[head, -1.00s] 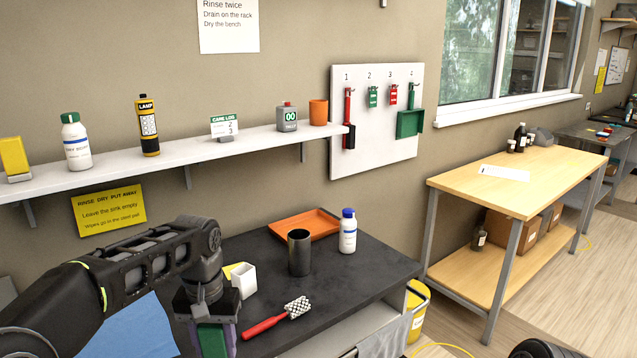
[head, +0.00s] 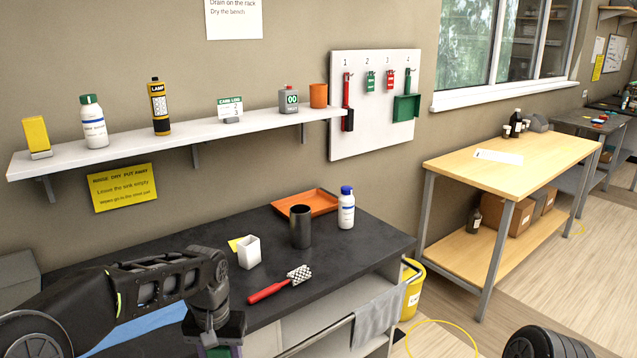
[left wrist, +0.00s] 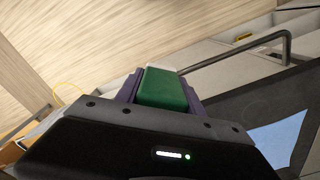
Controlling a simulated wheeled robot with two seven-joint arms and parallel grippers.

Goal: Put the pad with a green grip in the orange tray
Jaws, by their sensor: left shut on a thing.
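My left gripper (head: 212,344) is low in the head view, in front of the dark bench's front edge. In the left wrist view its purple fingers (left wrist: 165,92) are shut on the green grip of the pad (left wrist: 163,88). A thin pale strip shows beyond the green; the rest of the pad is hidden. In the head view only a little green shows at the bottom edge. The orange tray (head: 306,203) lies empty at the back of the bench, against the wall, apart from the gripper. My right gripper is not in view.
A dark cylinder (head: 300,226) and a white bottle with a blue cap (head: 346,209) stand just in front of the tray. A white cup (head: 249,252) and a red-handled brush (head: 280,285) are nearer. A rail with a grey towel (head: 377,320) runs along the front.

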